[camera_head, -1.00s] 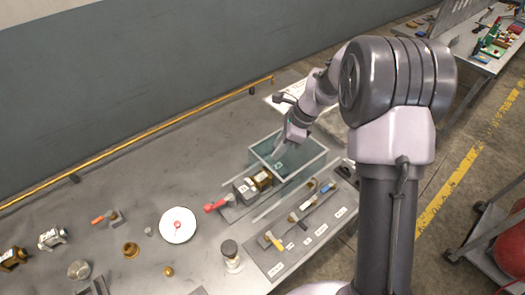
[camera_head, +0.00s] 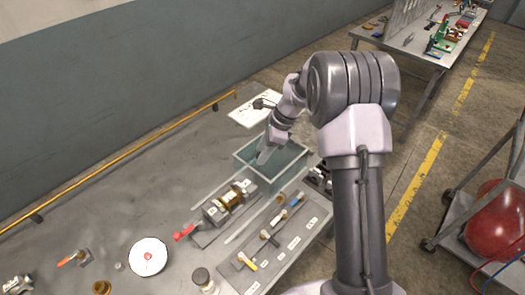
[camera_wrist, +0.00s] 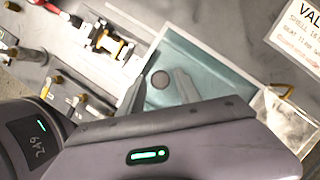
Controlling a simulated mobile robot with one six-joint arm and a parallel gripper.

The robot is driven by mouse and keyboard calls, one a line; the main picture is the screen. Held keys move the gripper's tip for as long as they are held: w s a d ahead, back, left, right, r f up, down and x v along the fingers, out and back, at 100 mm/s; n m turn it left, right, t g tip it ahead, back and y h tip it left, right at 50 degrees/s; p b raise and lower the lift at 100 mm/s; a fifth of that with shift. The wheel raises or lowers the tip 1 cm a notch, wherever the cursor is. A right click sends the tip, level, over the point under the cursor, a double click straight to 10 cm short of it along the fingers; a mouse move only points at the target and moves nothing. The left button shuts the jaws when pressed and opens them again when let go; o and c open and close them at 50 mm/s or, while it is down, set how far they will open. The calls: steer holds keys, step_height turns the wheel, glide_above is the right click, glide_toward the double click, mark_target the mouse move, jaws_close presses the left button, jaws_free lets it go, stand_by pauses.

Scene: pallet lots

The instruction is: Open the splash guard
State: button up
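The splash guard (camera_head: 272,178) is a clear, teal-tinted box near the far edge of the bench. It stands at the upper-right end of a valve assembly (camera_head: 230,200) with dark blocks, a brass middle and a red handle (camera_head: 184,232). The guard's tinted panel (camera_wrist: 205,65) fills the middle of the wrist view. My gripper (camera_head: 262,157) is at the guard, pointing down. In the wrist view its two fingers (camera_wrist: 160,84) are apart, with a round grey disc (camera_wrist: 160,79) between them in the picture. I cannot tell whether the fingers touch the guard.
A tool board (camera_head: 282,232) with several coloured-handled tools lies right of the valve. A white dial (camera_head: 148,257) and a jar (camera_head: 203,279) stand at the front. A printed sheet (camera_head: 247,112) lies behind the guard. A brass rail (camera_head: 130,150) runs along the back edge.

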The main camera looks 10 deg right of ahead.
steer(key=shift+o, duration=0.2)
steer(key=shift+r, duration=0.1)
steer(key=p+v, duration=0.4)
steer(key=v, duration=1.3)
steer(key=shift+p, duration=0.3)
steer(key=shift+r, duration=0.1)
steer(key=s+a+r+n+t+h+b, duration=0.15)
steer(key=s+a+n+b, duration=0.3)
steer(key=s, duration=0.55)
steer(key=s+a+r+n+t+h+b, duration=0.15)
steer(key=s+a+n+b, duration=0.35)
steer(key=s, duration=0.5)
steer(key=s+f+n+t+b, duration=0.2)
steer(key=s+f+n, duration=0.3)
steer(key=s, duration=0.5)
steer(key=shift+n+y, duration=0.3)
steer(key=shift+n, duration=0.45)
